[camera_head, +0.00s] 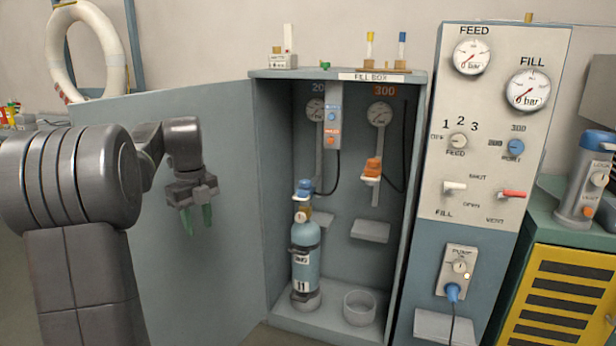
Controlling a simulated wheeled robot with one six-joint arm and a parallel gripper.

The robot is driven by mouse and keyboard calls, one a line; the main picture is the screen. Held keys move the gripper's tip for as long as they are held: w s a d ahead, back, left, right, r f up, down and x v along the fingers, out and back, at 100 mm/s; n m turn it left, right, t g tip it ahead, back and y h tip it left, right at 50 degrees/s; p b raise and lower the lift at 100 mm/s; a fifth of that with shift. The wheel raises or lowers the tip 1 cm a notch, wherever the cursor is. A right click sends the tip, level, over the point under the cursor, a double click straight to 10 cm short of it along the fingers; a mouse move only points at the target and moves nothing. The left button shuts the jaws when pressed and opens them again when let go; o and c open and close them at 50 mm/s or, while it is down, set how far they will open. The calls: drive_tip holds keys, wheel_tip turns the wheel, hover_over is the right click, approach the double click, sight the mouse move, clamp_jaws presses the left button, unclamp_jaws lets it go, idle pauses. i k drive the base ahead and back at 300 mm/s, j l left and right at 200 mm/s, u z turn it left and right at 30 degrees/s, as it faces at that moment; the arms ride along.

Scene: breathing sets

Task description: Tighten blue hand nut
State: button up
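A light blue cylinder (304,255) marked 11 stands upright in the left part of the open fill box. A blue fitting (303,187), which looks like the blue hand nut, sits at the cylinder's top above a brass-coloured valve part (302,216). How far it is tightened cannot be told from here. My gripper (199,219) hangs in front of the open door, left of the cylinder and well apart from it. Its two green fingers point down, spread apart with nothing between them.
The grey-blue door (190,270) is swung open to the left. An orange fitting (373,169) hangs on the box's right side above a small shelf (370,231). An empty ring holder (360,307) is beside the cylinder. A control panel (483,200) stands right of the box.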

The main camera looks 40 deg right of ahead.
sight(305, 184)
drive_tip(key=i+l, duration=0.1)
drive_tip(key=l, duration=0.4)
drive_tip(key=i+l, duration=0.15)
drive_tip(key=l, duration=0.4)
drive_tip(key=i+l, duration=0.1)
drive_tip(key=l, duration=0.4)
drive_tip(key=i+l, duration=0.15)
drive_tip(key=l, duration=0.35)
drive_tip(key=i+l+u, duration=0.1)
drive_tip(key=l, duration=0.4)
drive_tip(key=i+l, duration=0.1)
drive_tip(key=l, duration=0.45)
